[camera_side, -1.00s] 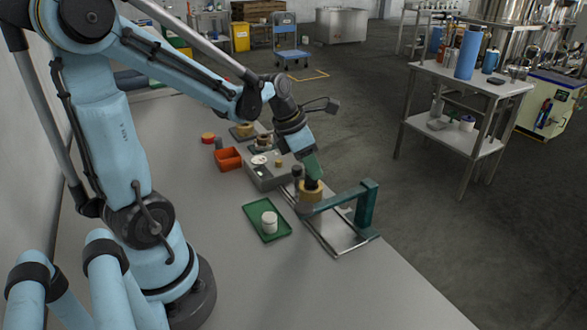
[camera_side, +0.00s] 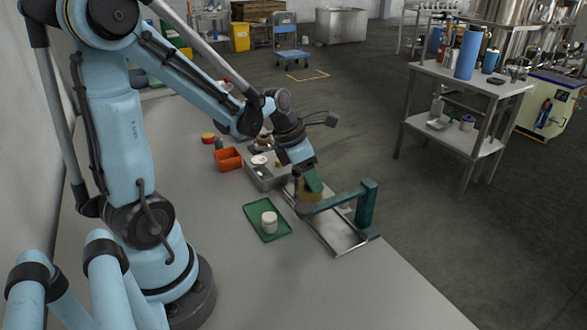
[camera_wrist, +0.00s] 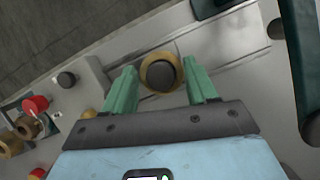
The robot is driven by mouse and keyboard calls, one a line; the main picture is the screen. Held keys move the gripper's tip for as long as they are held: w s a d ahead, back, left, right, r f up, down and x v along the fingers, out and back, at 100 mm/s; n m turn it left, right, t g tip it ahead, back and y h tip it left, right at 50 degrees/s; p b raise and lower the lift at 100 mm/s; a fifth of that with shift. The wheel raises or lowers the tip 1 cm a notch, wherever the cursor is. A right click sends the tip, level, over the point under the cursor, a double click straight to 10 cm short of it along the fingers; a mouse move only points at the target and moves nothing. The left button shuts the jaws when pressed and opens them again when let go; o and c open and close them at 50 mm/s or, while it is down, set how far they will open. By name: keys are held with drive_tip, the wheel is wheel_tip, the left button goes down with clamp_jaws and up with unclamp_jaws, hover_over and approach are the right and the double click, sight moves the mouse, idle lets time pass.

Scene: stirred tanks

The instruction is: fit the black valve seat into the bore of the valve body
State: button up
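The brass-coloured valve body (camera_side: 306,200) stands beneath my gripper, beside the green bracket arm. In the wrist view the valve body (camera_wrist: 160,91) is a ring with a dark round face (camera_wrist: 161,74) filling its middle. This looks like the black valve seat lying in the bore; its depth cannot be told. My gripper (camera_side: 313,182) is just over the valve body, and its green fingers partly hide it in the side view. In the wrist view my gripper (camera_wrist: 160,68) has its fingers wide apart, one on each side of the ring, with visible gaps.
A green bracket (camera_side: 366,208) rises close to the right of the valve body, over a metal rail frame (camera_side: 338,247). A green tray (camera_side: 252,213) holds a white cylinder (camera_side: 269,221). An orange bin (camera_side: 228,158) and a grey box (camera_side: 262,178) stand behind. The front bench is clear.

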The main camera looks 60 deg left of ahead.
drive_tip(key=v, duration=1.2)
drive_tip(key=d+f+m+t, duration=0.1)
drive_tip(key=d+m, duration=0.4)
drive_tip(key=m, duration=1.1)
drive_tip(key=s+d+f+m+t+y, duration=0.1)
drive_tip(key=d+m, duration=0.5)
drive_tip(key=m, duration=1.1)
drive_tip(key=shift+s+d+f+t, duration=0.15)
drive_tip(key=shift+f+t, duration=0.25)
drive_tip(key=shift+f, duration=0.35)
